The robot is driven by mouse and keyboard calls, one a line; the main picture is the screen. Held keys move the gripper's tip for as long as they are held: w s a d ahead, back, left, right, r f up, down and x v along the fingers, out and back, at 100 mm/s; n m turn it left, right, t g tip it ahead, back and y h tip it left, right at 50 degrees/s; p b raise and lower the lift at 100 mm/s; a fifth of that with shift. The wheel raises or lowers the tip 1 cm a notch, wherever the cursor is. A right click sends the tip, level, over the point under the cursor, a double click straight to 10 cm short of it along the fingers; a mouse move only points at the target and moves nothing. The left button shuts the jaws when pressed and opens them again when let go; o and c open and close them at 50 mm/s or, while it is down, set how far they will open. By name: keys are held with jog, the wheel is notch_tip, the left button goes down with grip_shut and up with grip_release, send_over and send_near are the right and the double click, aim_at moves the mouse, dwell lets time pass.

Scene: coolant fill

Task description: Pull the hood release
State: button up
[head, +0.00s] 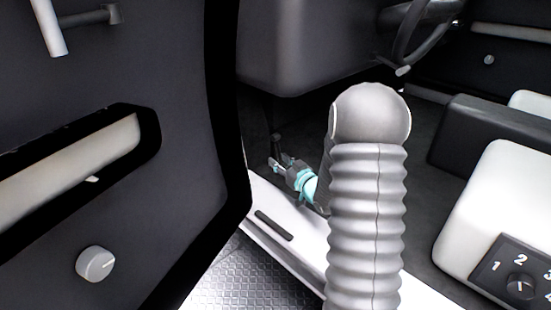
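My gripper (277,162) is small in the head view, low in the footwell just inside the open car door. It points up and left, with a teal band behind it on my wrist. A small dark part (277,141), possibly the hood release, hangs below the dashboard right by the fingertips. I cannot tell whether the fingers touch it or close around it. My grey ribbed arm cover blocks the view to the right of the gripper.
The open door (190,200) fills the left side. The dashboard underside (300,50) hangs above my gripper. The white door sill (285,245) runs below it. The steering wheel (408,35) is at the upper right, and a white seat with a numbered dial (520,286) at the right.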

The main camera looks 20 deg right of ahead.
jog(key=v, duration=0.8)
jog(key=shift+s, duration=0.15)
